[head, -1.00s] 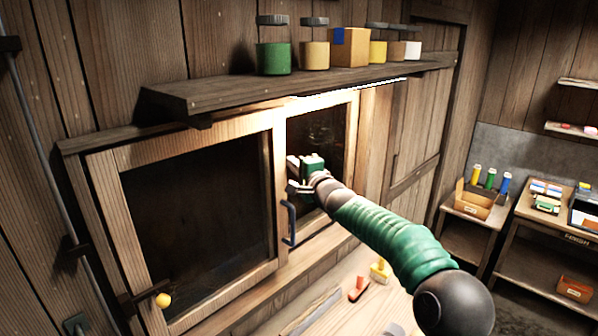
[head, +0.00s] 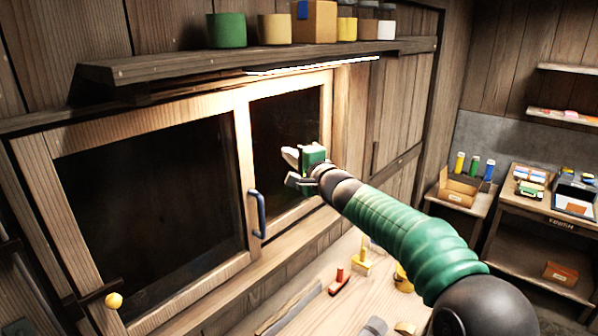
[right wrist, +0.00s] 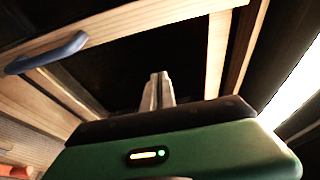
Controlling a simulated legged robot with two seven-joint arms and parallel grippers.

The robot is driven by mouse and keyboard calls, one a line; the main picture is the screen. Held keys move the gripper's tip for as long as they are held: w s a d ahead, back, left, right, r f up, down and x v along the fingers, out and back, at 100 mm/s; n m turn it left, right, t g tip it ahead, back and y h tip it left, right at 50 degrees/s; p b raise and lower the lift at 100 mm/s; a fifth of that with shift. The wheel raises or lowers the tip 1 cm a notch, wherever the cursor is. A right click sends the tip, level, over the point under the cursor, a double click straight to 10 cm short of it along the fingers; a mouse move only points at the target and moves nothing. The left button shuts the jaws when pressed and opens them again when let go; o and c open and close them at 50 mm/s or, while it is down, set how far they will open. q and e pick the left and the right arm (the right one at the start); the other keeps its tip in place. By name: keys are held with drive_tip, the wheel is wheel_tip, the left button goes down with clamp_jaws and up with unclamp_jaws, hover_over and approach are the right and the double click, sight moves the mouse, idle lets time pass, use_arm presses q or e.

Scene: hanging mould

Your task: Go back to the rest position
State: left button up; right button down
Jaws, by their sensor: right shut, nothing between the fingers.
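My right gripper (head: 291,168) is in front of the right pane of the wooden cabinet (head: 243,150) in the head view. Its fingers are together with nothing between them. In the right wrist view the closed fingers (right wrist: 157,92) point toward a dark pane framed in light wood. The blue door handle (head: 257,213) is below and left of the gripper, and apart from it. The handle also shows at upper left in the right wrist view (right wrist: 48,54). My left gripper is not in view.
A shelf (head: 270,68) with several pots and a cardboard box (head: 315,22) is above the cabinet. The bench (head: 325,275) below holds a red-handled tool (head: 339,283) and a yellow-handled tool (head: 361,257). Side tables with an open box (head: 459,187) stand at right. A yellow knob (head: 114,300) is at lower left.

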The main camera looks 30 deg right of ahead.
drive_tip(key=s+a+r, duration=0.1)
drive_tip(key=s+a, duration=0.3)
drive_tip(key=s+a+f+n+g+y+b, duration=0.1)
drive_tip(key=s+a+f+n+g, duration=0.3)
drive_tip(key=f, duration=0.6)
drive_tip(key=s+a+f+n+g+y+b, duration=0.1)
drive_tip(key=s+a+f+n+g+b, duration=0.3)
drive_tip(key=f, duration=0.7)
drive_tip(key=s+a+f+n+g+y+p, duration=0.1)
drive_tip(key=s+a+f+n, duration=0.15)
drive_tip(key=a+f, duration=0.55)
use_arm(q)
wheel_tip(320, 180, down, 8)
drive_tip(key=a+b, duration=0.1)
drive_tip(key=b, duration=0.1)
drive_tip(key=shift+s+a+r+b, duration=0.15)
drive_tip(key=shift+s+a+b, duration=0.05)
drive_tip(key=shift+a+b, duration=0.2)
use_arm(e)
drive_tip(key=s+d+f+n+g+h, duration=0.1)
drive_tip(key=s+f+n+g+h, duration=0.2)
drive_tip(key=s+f, duration=1.6)
drive_tip(key=shift+s+d+f+n+g, duration=0.2)
drive_tip(key=shift+s+n+g, duration=1.6)
drive_tip(key=shift+n, duration=0.55)
